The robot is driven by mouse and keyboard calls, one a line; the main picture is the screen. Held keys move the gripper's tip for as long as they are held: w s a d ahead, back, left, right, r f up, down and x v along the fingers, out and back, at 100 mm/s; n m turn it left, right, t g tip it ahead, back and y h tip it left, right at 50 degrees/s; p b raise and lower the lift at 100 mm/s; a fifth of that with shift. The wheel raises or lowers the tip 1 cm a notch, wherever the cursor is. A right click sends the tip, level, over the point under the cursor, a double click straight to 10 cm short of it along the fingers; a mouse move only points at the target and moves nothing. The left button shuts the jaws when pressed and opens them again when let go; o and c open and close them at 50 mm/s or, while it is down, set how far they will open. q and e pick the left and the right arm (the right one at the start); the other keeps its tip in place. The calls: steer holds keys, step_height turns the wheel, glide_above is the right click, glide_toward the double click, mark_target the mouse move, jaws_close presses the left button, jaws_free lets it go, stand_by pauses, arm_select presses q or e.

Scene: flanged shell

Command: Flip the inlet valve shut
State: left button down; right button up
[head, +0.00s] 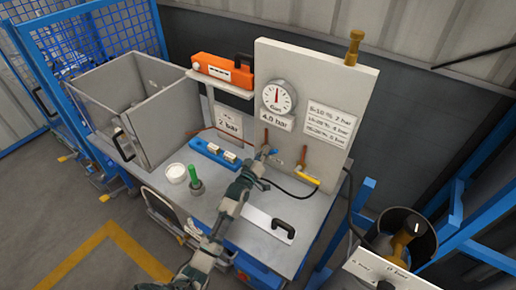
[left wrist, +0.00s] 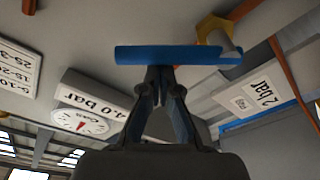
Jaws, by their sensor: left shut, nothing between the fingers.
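A blue valve lever (left wrist: 175,55) lies crosswise right at the tips of my left gripper in the left wrist view. A brass valve body (left wrist: 218,30) is at the lever's right end there. My left gripper (left wrist: 160,72) is shut and empty; whether its tips touch the lever I cannot tell. In the head view my left gripper (head: 266,153) is at the lower panel, below the left copper pipe (head: 266,136), and mostly covers that valve. A second valve with a yellow lever (head: 307,179) sits to the right under another copper pipe. My right gripper is not in view.
The upright panel carries a gauge (head: 279,97) and a 4.0 bar label (head: 275,120). A white plate with a black handle (head: 282,226) lies right of my arm.

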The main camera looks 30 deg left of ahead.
mark_target(273, 153)
arm_select(q)
steer(key=shift+d+f+m+h, duration=1.1)
steer(key=shift+d+f+m, duration=0.9)
steer(key=shift+m, duration=2.7)
steer(key=r+p, duration=0.2)
steer(key=r, duration=0.1)
steer(key=r+p, duration=0.1)
steer(key=shift+w+a+r, duration=0.3)
steer(key=shift+w, duration=0.1)
steer(key=s+f, duration=0.1)
steer(key=s, duration=0.9)
steer(key=shift+a+f+b, duration=0.3)
steer(key=shift+a+f, duration=0.1)
steer(key=shift+a, duration=0.05)
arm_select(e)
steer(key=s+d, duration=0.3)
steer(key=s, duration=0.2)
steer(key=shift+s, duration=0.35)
